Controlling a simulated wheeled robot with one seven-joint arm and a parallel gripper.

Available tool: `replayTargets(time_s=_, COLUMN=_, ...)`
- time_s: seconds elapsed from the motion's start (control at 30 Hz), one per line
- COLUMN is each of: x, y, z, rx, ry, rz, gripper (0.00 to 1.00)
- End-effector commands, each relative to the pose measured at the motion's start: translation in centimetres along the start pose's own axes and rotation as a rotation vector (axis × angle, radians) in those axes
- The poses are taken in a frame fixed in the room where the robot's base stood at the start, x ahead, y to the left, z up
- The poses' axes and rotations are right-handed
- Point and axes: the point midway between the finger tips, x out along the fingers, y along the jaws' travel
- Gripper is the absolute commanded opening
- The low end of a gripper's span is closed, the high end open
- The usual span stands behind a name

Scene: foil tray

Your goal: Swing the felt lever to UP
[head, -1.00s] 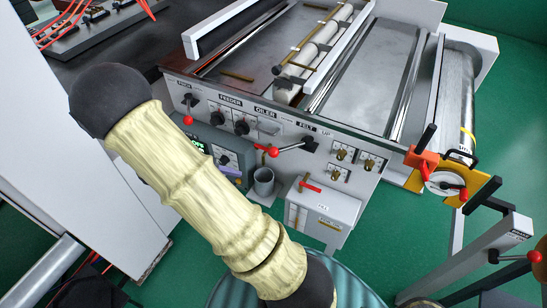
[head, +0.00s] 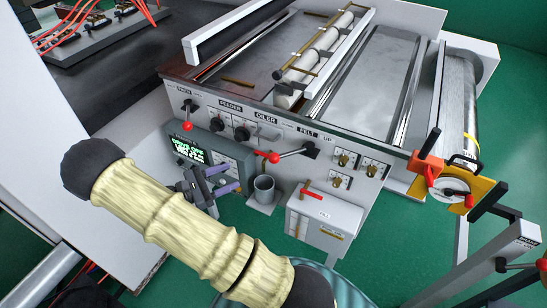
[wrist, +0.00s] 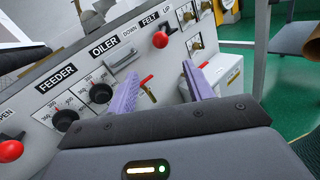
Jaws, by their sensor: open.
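The felt lever (head: 292,153) is a short metal rod with a red ball knob on the control panel, under the FELT label. In the head view it points left and slightly down from its dark pivot, away from the UP mark. Its red knob also shows in the wrist view (wrist: 160,40), just beyond the gap between my fingertips. My gripper (head: 236,178) has purple fingers, spread apart and empty, left of and below the knob in the head view. In the wrist view my gripper (wrist: 163,80) shows both fingers, apart from the knob.
A red-handled lever (head: 187,126) and the black feeder knobs (head: 242,133) sit left on the panel. A screen box (head: 190,150), a grey cup (head: 264,188) and a white box (head: 325,220) with a red handle stand below. Brass switches (head: 343,160) are at right.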

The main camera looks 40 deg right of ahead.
Motion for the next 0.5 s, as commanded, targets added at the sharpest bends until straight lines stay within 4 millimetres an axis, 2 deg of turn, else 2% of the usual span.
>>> replayTargets(time_s=0.5, x=9.0, y=-0.1, z=0.3, rx=-0.003, ry=-0.002, rz=-0.003, gripper=0.52)
